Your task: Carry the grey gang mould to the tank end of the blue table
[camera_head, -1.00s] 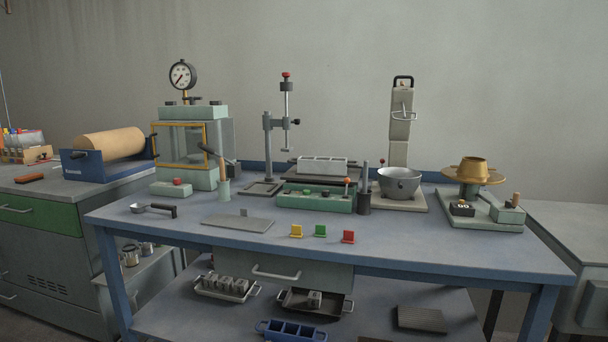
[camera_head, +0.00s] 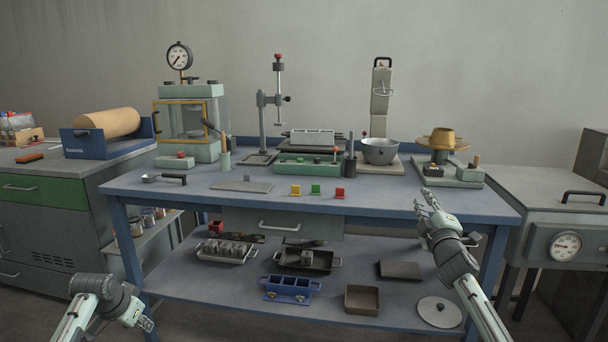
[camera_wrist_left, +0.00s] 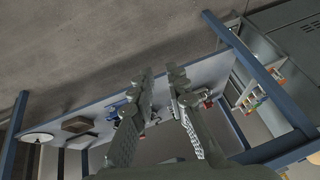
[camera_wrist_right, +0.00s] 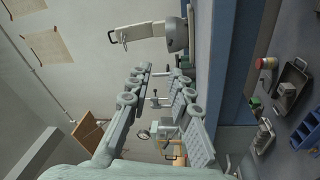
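The grey gang mould (camera_head: 312,137) is a light grey block on a dark plate at the back middle of the blue table (camera_head: 400,205). The tank (camera_head: 565,245), a grey box with a dial and a black handle on its lid, stands at the table's right end. My right gripper (camera_head: 430,203) is open and empty near the table's right front edge, well apart from the mould; its open fingers also show in the right wrist view (camera_wrist_right: 162,72). My left gripper (camera_head: 148,324) is low at the front left, below the tabletop; the left wrist view (camera_wrist_left: 163,75) shows its fingers apart and empty.
Yellow, green and red pieces (camera_head: 315,189) sit near the front edge. A blue mould (camera_head: 290,289) lies on the lower shelf.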

